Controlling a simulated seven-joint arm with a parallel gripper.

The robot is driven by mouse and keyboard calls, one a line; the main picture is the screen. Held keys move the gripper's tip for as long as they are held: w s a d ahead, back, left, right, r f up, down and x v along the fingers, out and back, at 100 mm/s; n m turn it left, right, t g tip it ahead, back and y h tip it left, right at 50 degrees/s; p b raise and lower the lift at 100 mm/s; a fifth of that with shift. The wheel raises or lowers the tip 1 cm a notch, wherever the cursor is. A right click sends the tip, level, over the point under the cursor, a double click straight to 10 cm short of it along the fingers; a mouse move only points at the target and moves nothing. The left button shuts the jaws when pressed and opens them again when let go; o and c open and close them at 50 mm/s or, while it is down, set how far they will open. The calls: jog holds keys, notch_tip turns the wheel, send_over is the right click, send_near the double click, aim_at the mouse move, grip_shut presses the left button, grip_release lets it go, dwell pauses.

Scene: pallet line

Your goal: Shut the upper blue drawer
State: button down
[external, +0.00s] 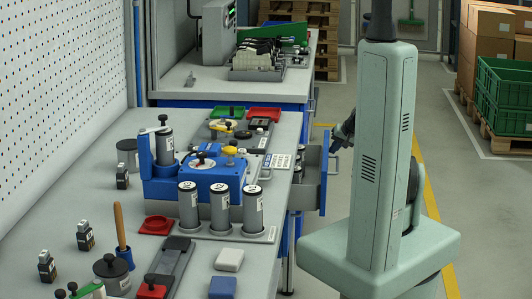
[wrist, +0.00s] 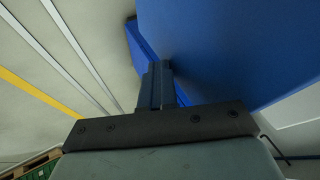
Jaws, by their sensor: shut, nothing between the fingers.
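The upper blue drawer (external: 323,172) is pulled out from the right side of the workbench, toward the aisle. Its grey box shows with a few dark items inside, and its blue front faces right. My gripper (external: 337,143) is at the far end of the drawer front, at about its top edge, partly hidden behind my own arm. In the wrist view the shut, empty fingers (wrist: 159,85) point at a large blue panel (wrist: 230,45), which looks like the drawer front. I cannot tell whether they touch it.
The workbench top (external: 75,205) carries a blue fixture (external: 190,185), grey cylinders (external: 221,207) and several small parts. A second bench (external: 180,80) stands behind. Green crates (external: 505,100) sit on a pallet at the right. The floor right of the drawer is clear apart from my arm.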

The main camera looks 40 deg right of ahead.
aim_at(313, 147)
jog(key=shift+w+a, duration=3.05)
